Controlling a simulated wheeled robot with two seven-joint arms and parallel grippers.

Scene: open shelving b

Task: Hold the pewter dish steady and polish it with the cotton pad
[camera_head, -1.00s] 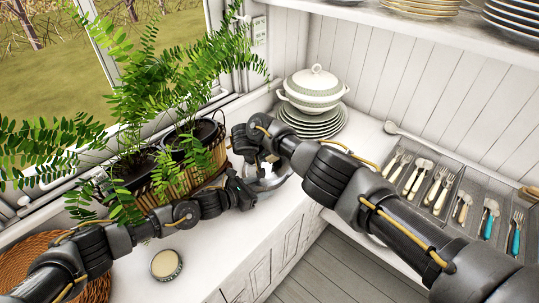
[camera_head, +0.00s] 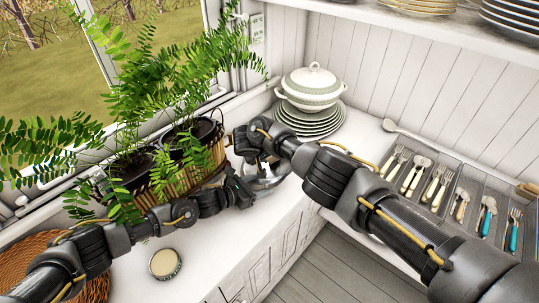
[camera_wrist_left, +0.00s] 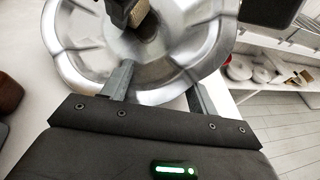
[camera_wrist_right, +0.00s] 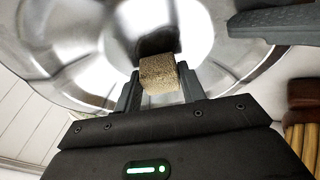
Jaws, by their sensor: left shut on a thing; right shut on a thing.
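The pewter dish (camera_head: 268,178) is a shiny silvery dish with a lobed rim, on the white counter and largely hidden by my arms in the head view. It fills the upper part of the left wrist view (camera_wrist_left: 85,50). My left gripper (camera_wrist_left: 160,88) is shut on the dish's near rim. My right gripper (camera_wrist_right: 160,85) is shut on the cotton pad (camera_wrist_right: 158,74), a small tan block, held over the inside of the dish. The pad also shows at the top of the left wrist view (camera_wrist_left: 140,14). I cannot tell whether it touches the dish surface.
Leafy plants in a wicker basket (camera_head: 170,180) stand left by the window. A lidded tureen (camera_head: 312,86) on stacked plates stands behind the dish. A round tin (camera_head: 165,264) lies on the near counter. A cutlery tray (camera_head: 450,190) is at right.

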